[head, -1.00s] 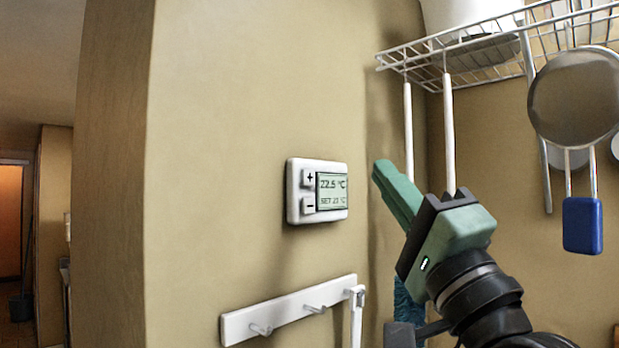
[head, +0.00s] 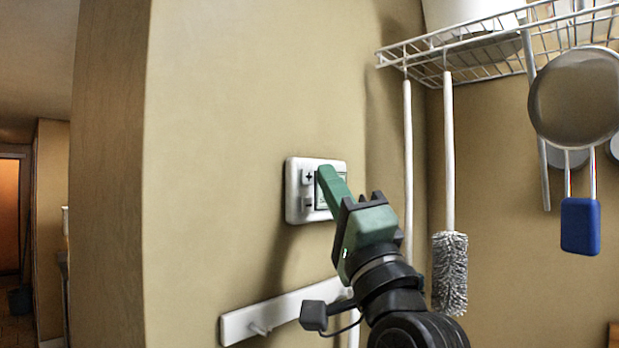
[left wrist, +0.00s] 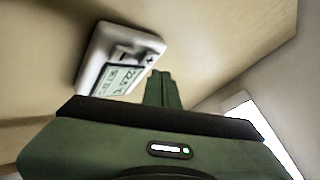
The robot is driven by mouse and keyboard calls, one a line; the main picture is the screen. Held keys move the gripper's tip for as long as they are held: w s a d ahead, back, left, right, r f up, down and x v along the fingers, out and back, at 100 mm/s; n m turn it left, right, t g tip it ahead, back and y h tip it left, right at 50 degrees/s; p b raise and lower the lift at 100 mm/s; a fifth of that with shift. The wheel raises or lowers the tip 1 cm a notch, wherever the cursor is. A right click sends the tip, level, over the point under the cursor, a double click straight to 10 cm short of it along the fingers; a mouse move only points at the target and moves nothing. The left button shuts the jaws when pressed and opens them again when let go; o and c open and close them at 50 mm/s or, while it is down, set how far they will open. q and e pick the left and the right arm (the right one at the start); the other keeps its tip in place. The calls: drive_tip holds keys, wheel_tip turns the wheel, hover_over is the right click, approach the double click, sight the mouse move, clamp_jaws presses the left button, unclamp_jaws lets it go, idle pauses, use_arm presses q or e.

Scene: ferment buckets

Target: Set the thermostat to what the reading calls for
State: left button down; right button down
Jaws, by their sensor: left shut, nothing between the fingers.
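The white thermostat (head: 293,200) is on the beige wall, with a plus button (head: 309,177) above a minus button (head: 308,203) on its left side. Its display is mostly hidden in the head view by my left gripper (head: 328,172), which is shut and empty. The fingertips are in front of the display, just right of the plus button; I cannot tell whether they touch. The left wrist view shows the thermostat (left wrist: 93,58) tilted, with 22.5 on the display (left wrist: 118,80); the set line is too blurred to read. My right gripper is not in view.
A white hook rail (head: 270,318) is on the wall below the thermostat. To the right, a wire shelf (head: 470,55) holds a hanging brush (head: 450,270), a strainer (head: 578,97) and a blue-ended tool (head: 580,226). The wall left of the thermostat is clear.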

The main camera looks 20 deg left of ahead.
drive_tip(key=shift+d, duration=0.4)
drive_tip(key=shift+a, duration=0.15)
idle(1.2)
use_arm(q)
drive_tip(key=shift+a, duration=0.1)
drive_tip(key=shift+w+a, duration=0.15)
drive_tip(key=shift+a, duration=0.15)
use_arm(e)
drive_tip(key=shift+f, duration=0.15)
use_arm(q)
drive_tip(key=shift+w+a+b, duration=0.15)
drive_tip(key=shift+a+b, duration=0.2)
drive_tip(key=shift+a, duration=0.05)
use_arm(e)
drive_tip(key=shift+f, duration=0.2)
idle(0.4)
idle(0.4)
use_arm(q)
drive_tip(key=shift+s+d+b, duration=0.3)
drive_tip(key=shift+d, duration=0.5)
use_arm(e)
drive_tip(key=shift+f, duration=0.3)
